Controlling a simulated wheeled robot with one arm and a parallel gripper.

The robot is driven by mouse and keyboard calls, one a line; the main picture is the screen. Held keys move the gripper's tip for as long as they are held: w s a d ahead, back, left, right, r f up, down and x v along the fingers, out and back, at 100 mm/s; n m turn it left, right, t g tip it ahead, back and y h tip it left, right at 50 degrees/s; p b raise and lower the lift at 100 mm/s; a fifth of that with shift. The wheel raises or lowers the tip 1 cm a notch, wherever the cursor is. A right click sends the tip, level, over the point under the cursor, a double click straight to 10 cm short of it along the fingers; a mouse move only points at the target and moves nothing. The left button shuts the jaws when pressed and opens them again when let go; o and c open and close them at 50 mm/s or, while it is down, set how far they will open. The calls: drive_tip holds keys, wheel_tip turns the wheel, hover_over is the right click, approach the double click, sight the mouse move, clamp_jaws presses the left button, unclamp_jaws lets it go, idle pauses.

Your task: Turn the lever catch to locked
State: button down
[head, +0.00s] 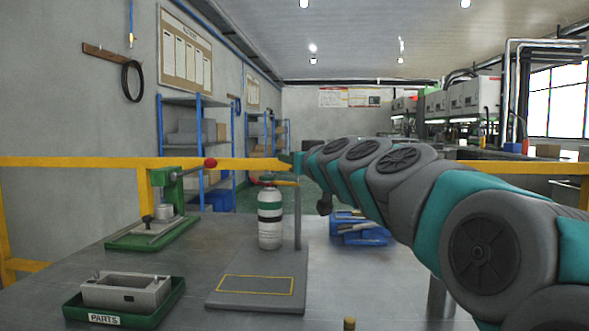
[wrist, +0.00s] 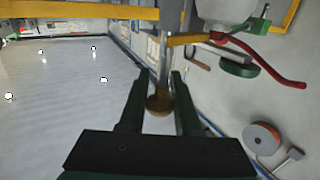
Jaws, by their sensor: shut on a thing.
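In the wrist view my gripper (wrist: 160,77) has its two dark fingers on either side of a brass-coloured round knob (wrist: 158,104) on a stem. This knob appears to be the part of the lever catch that I hold. An orange bar (wrist: 190,39) runs out from the stem to the right, close to a long curved red handle (wrist: 262,62). In the head view my arm reaches to the back of the table, above a grey post (head: 298,220). My fingers are too small and hidden there to make out. I cannot read the catch's position.
A white canister with dark bands (head: 270,230) stands beside the post, behind a grey plate (head: 250,302). A green press (head: 150,237) is at the left. A green parts tray (head: 165,302) holds a grey block (head: 125,292). A blue bin (head: 365,238) lies behind my arm.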

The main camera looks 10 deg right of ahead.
drive_tip(key=n+y+b, duration=0.1)
drive_tip(key=y+b, duration=0.1)
drive_tip(key=a+n+g+y+b, duration=0.1)
drive_tip(key=n+y+b, duration=0.1)
drive_tip(key=b, duration=0.1)
drive_tip(key=shift+s+f+g+y, duration=0.1)
drive_tip(key=shift+s+g+y, duration=0.05)
drive_tip(key=shift+g+y, duration=0.2)
drive_tip(key=shift+n+y+b, duration=0.3)
drive_tip(key=shift+y+b, duration=0.05)
drive_tip(key=c, duration=0.6)
unclamp_jaws()
drive_tip(key=shift+s, duration=0.15)
drive_tip(key=v, duration=0.7)
drive_tip(key=shift+s+d, duration=0.2)
drive_tip(key=shift+s, duration=0.05)
